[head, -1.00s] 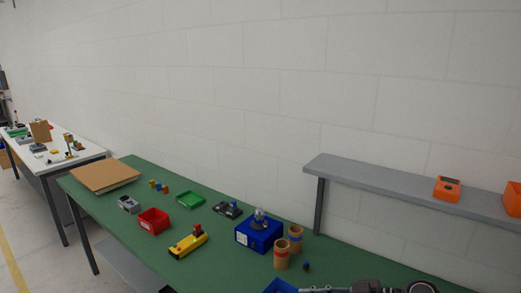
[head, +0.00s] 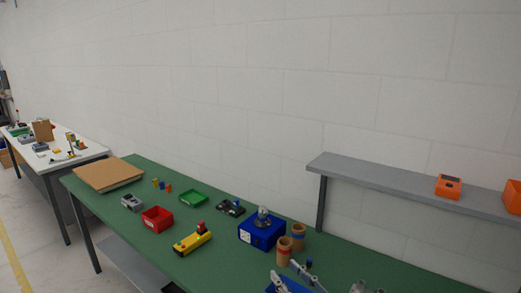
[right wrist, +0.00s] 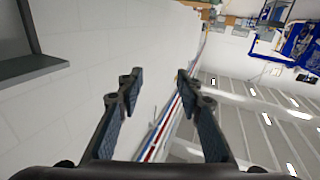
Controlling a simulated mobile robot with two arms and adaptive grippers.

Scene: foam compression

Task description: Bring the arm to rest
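My right gripper (head: 294,274) is at the bottom edge of the head view, over the front of the green bench (head: 345,262). Its two fingers are spread apart, and the rest of the arm is mostly cut off. In the right wrist view the same gripper (right wrist: 157,86) is open with nothing between its fingers; wall and ceiling show beyond it. Its fingers partly cover a blue bin (head: 272,288) in the head view; I cannot tell whether they touch it. My left gripper is not in view.
Near the right gripper are two brown cylinders (head: 284,251) and a blue box (head: 257,235) with a metal part on top. Farther left are a yellow control box (head: 192,243), a red bin (head: 157,218) and a green tray (head: 193,198). A grey shelf (head: 390,182) is on the right.

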